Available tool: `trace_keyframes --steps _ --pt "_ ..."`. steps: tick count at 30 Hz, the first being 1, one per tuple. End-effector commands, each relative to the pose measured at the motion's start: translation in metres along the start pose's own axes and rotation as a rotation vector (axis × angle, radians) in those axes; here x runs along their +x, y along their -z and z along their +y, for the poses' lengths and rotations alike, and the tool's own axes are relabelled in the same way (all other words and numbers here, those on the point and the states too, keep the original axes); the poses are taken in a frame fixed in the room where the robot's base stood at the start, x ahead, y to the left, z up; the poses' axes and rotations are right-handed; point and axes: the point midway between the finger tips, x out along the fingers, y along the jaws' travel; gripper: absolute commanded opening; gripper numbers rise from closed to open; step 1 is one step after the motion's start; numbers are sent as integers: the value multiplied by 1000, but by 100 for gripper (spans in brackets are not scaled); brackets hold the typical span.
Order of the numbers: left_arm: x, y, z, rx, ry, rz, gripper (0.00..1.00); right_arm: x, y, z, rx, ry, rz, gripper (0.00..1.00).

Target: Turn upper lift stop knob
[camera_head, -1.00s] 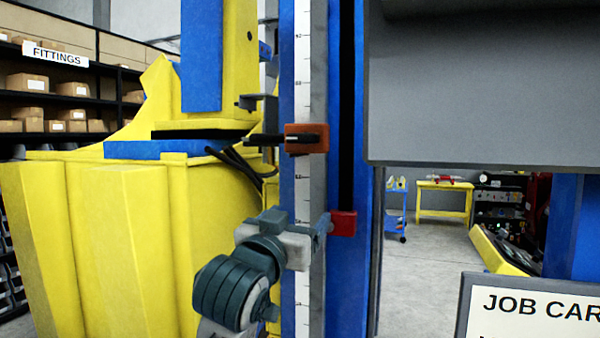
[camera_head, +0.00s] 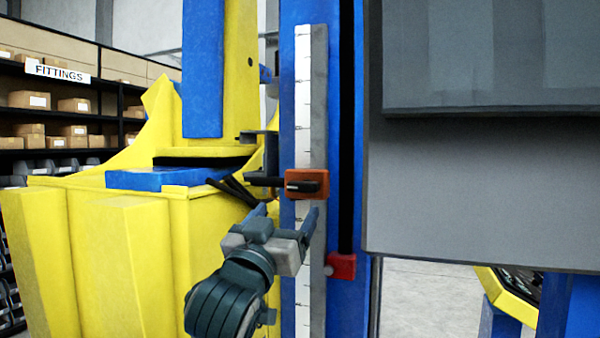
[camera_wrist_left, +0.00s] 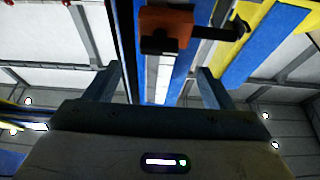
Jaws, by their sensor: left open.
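An orange block (camera_head: 306,184) with a black lever-like knob (camera_head: 314,187) sits on the scaled strip of the blue column. A red block (camera_head: 342,266) with a small pale knob (camera_head: 328,270) sits lower on the column; I cannot tell for certain which one the task names. My left gripper (camera_head: 285,212) is open and empty just below the orange block, its fingers pointing up and apart. In the left wrist view the orange block (camera_wrist_left: 166,22) and black knob (camera_wrist_left: 160,44) lie beyond and above the spread fingertips (camera_wrist_left: 156,80). My right gripper is not seen.
A white scale strip (camera_head: 303,100) runs up the blue column (camera_head: 345,120). A large grey panel (camera_head: 470,190) fills the right. A yellow machine body (camera_head: 110,250) with black cables stands close on the left. Shelves with boxes are behind it.

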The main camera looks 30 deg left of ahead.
Motion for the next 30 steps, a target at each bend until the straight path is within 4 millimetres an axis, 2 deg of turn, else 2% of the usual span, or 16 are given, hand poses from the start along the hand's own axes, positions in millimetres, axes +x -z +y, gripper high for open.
trace_keyframes --steps 1,5,9,16,21,29,30 --pt "4 6 0 3 -1 -3 76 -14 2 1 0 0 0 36" --pt "8 6 1 5 -6 -4 76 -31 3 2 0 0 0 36" --pt "41 5 1 1 -5 -3 76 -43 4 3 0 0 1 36" --pt "75 3 1 2 -4 -2 76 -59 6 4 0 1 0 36" --pt "84 1 1 2 -5 -1 76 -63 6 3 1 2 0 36" --pt "85 0 1 2 -5 1 76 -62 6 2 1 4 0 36" --pt "85 0 1 2 -5 1 72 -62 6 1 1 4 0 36"
